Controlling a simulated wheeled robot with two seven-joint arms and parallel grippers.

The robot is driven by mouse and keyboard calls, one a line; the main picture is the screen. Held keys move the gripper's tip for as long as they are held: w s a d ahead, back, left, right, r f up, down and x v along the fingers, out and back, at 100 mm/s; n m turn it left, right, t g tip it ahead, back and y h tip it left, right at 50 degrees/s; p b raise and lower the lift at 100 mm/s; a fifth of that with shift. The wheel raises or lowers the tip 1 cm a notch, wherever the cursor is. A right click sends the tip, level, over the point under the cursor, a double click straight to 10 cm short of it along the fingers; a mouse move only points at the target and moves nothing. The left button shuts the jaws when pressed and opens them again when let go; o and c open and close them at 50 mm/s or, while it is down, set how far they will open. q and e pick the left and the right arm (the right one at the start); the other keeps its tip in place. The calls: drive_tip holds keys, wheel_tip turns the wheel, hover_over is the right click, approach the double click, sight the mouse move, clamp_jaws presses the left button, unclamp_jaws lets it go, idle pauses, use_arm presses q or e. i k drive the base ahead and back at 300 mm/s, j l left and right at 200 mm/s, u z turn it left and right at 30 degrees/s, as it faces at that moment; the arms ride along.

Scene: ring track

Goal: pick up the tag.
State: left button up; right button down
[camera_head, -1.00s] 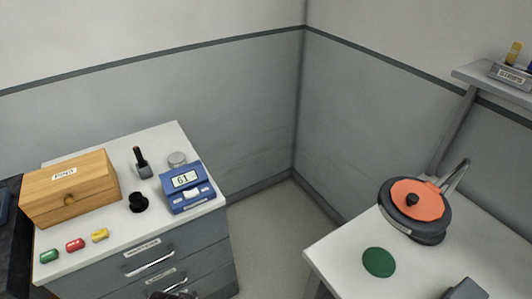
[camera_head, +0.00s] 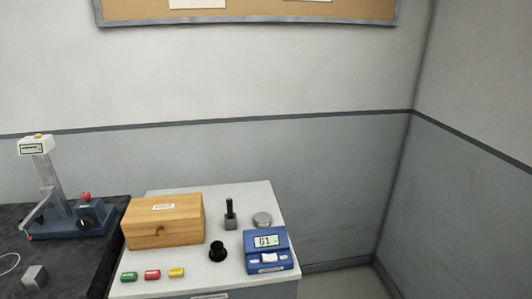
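Three small coloured pieces lie in a row at the front left of the white cabinet top: a green one (camera_head: 129,276), a red one (camera_head: 152,274) and a yellow one (camera_head: 176,272). Each bears a small pale mark, too small to read. I cannot tell whether one of them is the tag, and nothing else in view is plainly a tag. Neither of my grippers is in view.
On the white cabinet (camera_head: 205,278) stand a wooden box (camera_head: 165,222), a black knob-like piece (camera_head: 218,253), a dark-handled stamp-like piece (camera_head: 231,215), a round grey tin (camera_head: 262,219) and a blue scale (camera_head: 268,251). A blue instrument (camera_head: 75,218) stands on the dark bench at left.

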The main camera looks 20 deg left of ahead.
sight(127, 277)
drive_tip(key=u, duration=1.8)
